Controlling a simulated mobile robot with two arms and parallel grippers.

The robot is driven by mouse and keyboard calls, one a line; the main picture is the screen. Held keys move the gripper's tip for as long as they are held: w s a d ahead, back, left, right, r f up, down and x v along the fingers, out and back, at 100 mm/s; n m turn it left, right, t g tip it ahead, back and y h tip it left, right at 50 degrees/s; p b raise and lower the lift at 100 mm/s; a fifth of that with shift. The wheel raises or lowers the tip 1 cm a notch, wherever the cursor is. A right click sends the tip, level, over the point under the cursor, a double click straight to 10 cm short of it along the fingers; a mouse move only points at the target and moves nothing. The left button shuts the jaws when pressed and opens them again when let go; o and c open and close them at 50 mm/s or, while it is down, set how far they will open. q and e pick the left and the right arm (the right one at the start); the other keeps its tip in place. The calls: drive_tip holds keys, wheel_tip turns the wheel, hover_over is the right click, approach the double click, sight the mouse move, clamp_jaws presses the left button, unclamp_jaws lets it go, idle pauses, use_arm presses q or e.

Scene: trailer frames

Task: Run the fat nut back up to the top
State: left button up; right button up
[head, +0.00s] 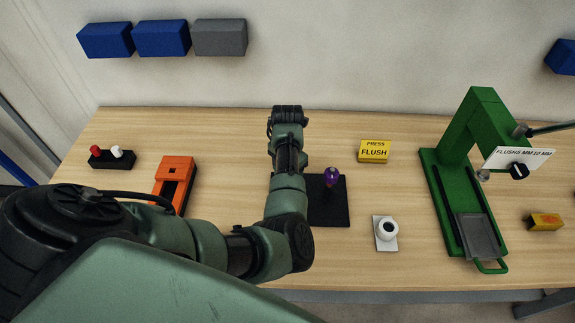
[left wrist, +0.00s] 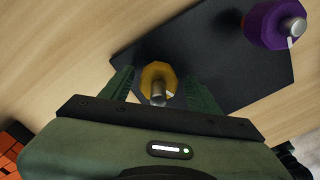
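A black base plate (head: 335,212) stands on the table and also shows in the left wrist view (left wrist: 225,60). On it are two upright posts with nuts. A yellow nut (left wrist: 156,74) sits around one metal post, whose end (left wrist: 158,95) points towards the camera. A purple nut (head: 331,175) is on the other post; it also shows in the left wrist view (left wrist: 268,25). Which nut is fatter I cannot tell surely. My left gripper (left wrist: 158,76) is open, its green fingers on either side of the yellow nut with gaps visible. My arm hides the yellow nut in the head view.
An orange fixture (head: 175,180) and a black block with red and white knobs (head: 112,158) stand left. A yellow flush sign (head: 374,151), a white round piece on a plate (head: 387,231) and a green press (head: 480,115) stand right. Blue and grey bins (head: 161,38) hang behind.

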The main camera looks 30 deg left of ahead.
use_arm(q)
drive_tip(key=shift+w+r, duration=0.1)
drive_tip(key=shift+r, duration=0.05)
drive_tip(key=shift+a+r, duration=0.1)
drive_tip(key=shift+r, duration=0.2)
wheel_tip(320, 180, up, 6)
drive_tip(key=shift+r+b, duration=0.1)
drive_tip(key=shift+b, duration=1.05)
drive_tip(key=shift+r, duration=0.4)
